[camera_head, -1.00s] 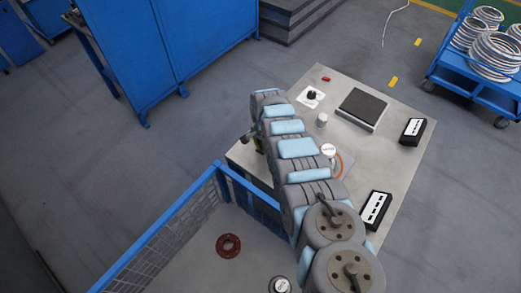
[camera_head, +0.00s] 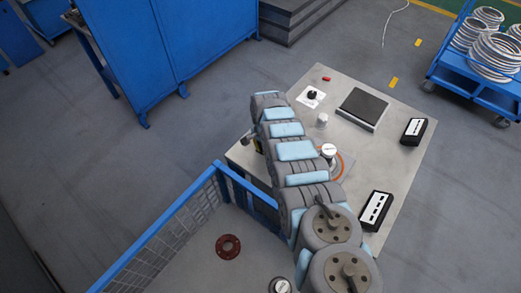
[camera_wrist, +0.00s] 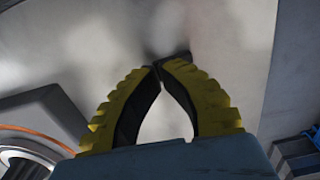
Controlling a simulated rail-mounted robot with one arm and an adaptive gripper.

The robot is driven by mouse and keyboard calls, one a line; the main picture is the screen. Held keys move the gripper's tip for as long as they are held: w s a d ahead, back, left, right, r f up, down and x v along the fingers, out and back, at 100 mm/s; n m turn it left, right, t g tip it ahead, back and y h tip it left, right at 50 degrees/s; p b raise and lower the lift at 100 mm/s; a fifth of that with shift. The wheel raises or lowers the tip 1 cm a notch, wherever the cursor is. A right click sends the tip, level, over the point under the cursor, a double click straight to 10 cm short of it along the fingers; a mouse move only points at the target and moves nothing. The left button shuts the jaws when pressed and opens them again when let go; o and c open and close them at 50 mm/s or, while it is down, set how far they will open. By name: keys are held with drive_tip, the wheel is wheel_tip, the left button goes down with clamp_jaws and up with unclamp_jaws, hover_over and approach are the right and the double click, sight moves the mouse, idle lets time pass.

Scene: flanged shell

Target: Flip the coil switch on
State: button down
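I cannot tell for sure which thing is the coil switch. A black knob on a white plate (camera_head: 312,95) sits near the back left edge of the grey table (camera_head: 395,118). Two black boxes with white labelled faces stand on the right side, one further back (camera_head: 413,131) and one nearer (camera_head: 375,210). My gripper (camera_wrist: 157,67) has yellow ribbed fingers with black inner pads; their tips meet and the gap behind them is empty. In the head view my arm hides most of it, with a bit of yellow by the table's left edge.
On the table are a dark square plate (camera_head: 362,107), a small pale cylinder (camera_head: 321,120), a red piece (camera_head: 327,79) and a round white-topped part (camera_head: 329,150) by an orange ring. A blue mesh-sided bin (camera_head: 165,235) holds a reddish-brown flange (camera_head: 228,247). Bare floor lies left.

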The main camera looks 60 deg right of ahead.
drive_tip(key=shift+f+b, duration=0.35)
drive_tip(key=shift+f, duration=0.15)
idle(0.3)
drive_tip(key=shift+r+p, duration=3.6)
drive_tip(key=shift+p, duration=0.25)
